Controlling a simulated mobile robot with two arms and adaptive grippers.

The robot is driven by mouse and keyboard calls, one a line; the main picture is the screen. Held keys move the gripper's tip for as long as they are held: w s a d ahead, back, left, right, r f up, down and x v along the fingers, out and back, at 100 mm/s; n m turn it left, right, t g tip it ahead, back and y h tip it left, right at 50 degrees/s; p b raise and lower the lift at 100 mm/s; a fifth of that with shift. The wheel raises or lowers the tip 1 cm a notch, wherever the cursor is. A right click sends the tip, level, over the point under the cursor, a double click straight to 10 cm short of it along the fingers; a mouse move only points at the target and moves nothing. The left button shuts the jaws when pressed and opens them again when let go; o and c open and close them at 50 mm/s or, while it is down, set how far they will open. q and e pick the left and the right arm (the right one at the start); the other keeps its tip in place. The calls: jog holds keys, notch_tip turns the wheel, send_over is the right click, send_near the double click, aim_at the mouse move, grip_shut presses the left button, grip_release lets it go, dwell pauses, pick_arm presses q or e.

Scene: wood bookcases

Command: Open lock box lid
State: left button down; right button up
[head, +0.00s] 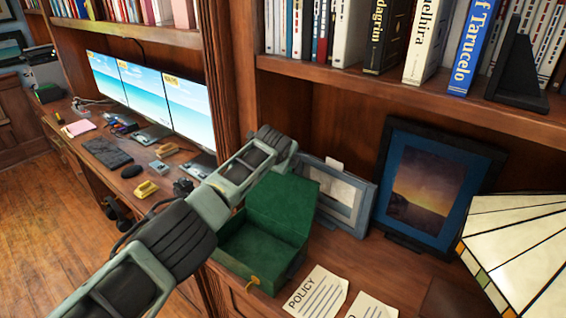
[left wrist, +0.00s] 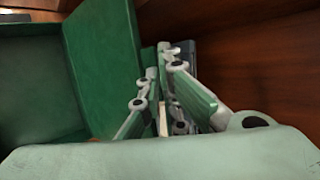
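The green lock box (head: 238,258) stands on the wood shelf in the head view. Its lid (head: 282,207) is swung up, and the inside looks empty. In the left wrist view the lid (left wrist: 102,62) rises just left of my left gripper (left wrist: 165,72). The gripper's fingers are a little apart, with nothing seen held; whether they touch the lid is unclear. My right gripper is not in view.
A grey picture frame (head: 340,190) stands close behind the lid, with a dark blue frame (head: 432,188) to its right. Policy papers (head: 318,292) lie right of the box. A stained-glass lamp (head: 520,250) stands at far right. Book shelves overhang above.

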pick_arm(q)
jog(key=shift+w+d+f, duration=0.1)
jog(key=shift+d+f, duration=0.25)
jog(key=shift+f, duration=0.05)
jog(key=shift+d, duration=0.15)
jog(key=c, duration=2.4)
grip_release()
jog(key=shift+c, duration=0.2)
jog(key=o, duration=0.4)
jog(key=shift+d, duration=0.2)
jog(key=shift+c, duration=0.2)
jog(key=shift+o, duration=0.5)
jog(key=shift+w+d, duration=0.1)
jog(key=shift+a, duration=0.2)
jog(key=shift+r, duration=0.4)
jog(key=shift+s+a+r, duration=0.15)
jog(key=shift+s+r, duration=0.2)
jog(key=shift+s, duration=0.2)
jog(key=d+v, duration=0.1)
jog(key=v, duration=0.9)
jog(key=shift+a, duration=0.3)
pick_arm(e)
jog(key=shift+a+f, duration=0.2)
